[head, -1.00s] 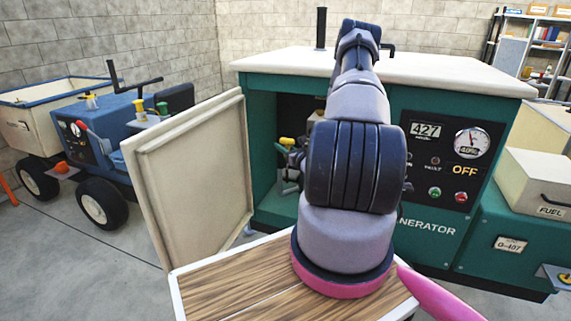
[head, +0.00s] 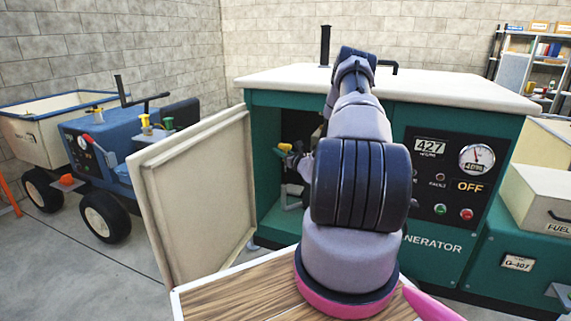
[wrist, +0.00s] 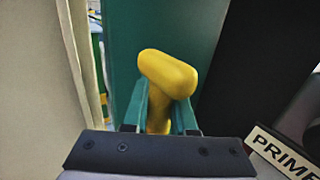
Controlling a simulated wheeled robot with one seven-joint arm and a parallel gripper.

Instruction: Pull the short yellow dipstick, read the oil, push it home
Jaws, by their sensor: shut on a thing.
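The yellow dipstick's rounded T-shaped handle (wrist: 167,73) is in the middle of the wrist view. My gripper (wrist: 162,100) is shut on its neck, one teal finger on each side, with the crossbar beyond the fingertips. The lower part of the dipstick is hidden behind the gripper body. In the head view a small yellow piece (head: 285,147) shows in the open bay of the green generator (head: 275,100), left of my arm. My arm hides much of the bay there, so I cannot tell how far out the dipstick is.
The cream door (head: 200,195) stands open left of the bay. The control panel (head: 450,180) reads 427 hours and OFF. A "PRIME" label (wrist: 283,152) is close to my gripper's right. A blue tractor (head: 105,145) stands further left.

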